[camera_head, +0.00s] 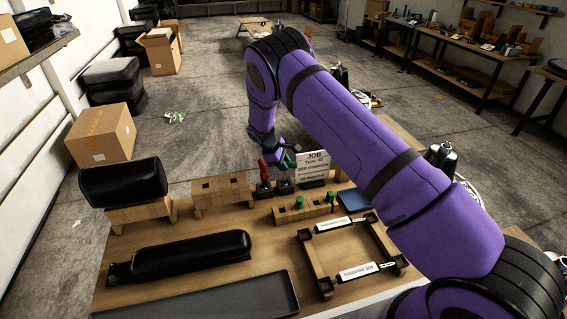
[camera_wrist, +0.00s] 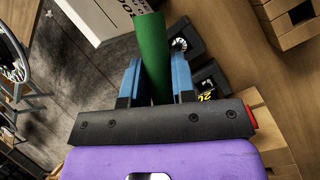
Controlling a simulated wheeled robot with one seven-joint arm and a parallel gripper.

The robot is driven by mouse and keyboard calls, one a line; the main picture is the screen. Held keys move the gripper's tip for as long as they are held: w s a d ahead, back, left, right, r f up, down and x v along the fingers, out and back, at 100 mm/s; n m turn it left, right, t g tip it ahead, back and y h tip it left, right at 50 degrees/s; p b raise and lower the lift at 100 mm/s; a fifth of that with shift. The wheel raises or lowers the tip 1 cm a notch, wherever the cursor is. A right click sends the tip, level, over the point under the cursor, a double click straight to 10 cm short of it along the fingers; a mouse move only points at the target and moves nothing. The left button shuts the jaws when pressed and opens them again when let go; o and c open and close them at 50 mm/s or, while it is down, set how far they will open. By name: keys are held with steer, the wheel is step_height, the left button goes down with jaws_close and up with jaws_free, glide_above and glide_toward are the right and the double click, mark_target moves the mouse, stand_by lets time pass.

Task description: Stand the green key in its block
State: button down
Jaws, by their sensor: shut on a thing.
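The green key (camera_wrist: 153,50) is a green cylinder between the blue fingers of my gripper (camera_wrist: 155,80) in the wrist view. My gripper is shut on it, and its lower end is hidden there. In the head view the green key (camera_head: 290,160) shows small beside my gripper, in the air over the back of the bench. Small black blocks (camera_head: 285,187) stand below it. The wrist view shows a black block (camera_wrist: 185,28) with a pale ring and another with a yellow marking (camera_wrist: 210,80). I cannot tell which is the green key's block.
A white job sign (camera_head: 313,163) stands close behind right. Wooden blocks (camera_head: 225,188), a wooden rack with green pegs (camera_head: 283,213), a wooden frame (camera_head: 312,262) and a black tray (camera_head: 215,301) occupy the bench.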

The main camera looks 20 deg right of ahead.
steer(key=shift+f, duration=0.15)
steer(key=c, duration=0.9)
jaws_free()
steer(key=shift+o, duration=0.2)
steer(key=v, duration=1.1)
steer(key=s+d+r+m+t+y, duration=0.1)
steer(key=s+d+r+m, duration=0.15)
steer(key=s+r, duration=0.6)
steer(key=s+d+r+m+y, duration=0.2)
steer(key=s+d+r, duration=0.15)
steer(key=r, duration=0.95)
steer(key=s+d+r+m+t+y, duration=0.1)
steer(key=s+d+r+m, duration=0.3)
steer(key=r, duration=0.6)
steer(key=s+d+r+t+y, duration=0.1)
steer(key=s+r, duration=0.3)
steer(key=s, duration=0.5)
steer(key=s+d+r+t, duration=0.1)
steer(key=s+r, duration=0.3)
steer(key=s, duration=0.5)
steer(key=s+f+m+t, duration=0.1)
steer(key=s+m, duration=0.2)
steer(key=s, duration=1.2)
steer(key=shift+d+f+t, duration=0.2)
steer(key=shift+f+t, duration=0.1)
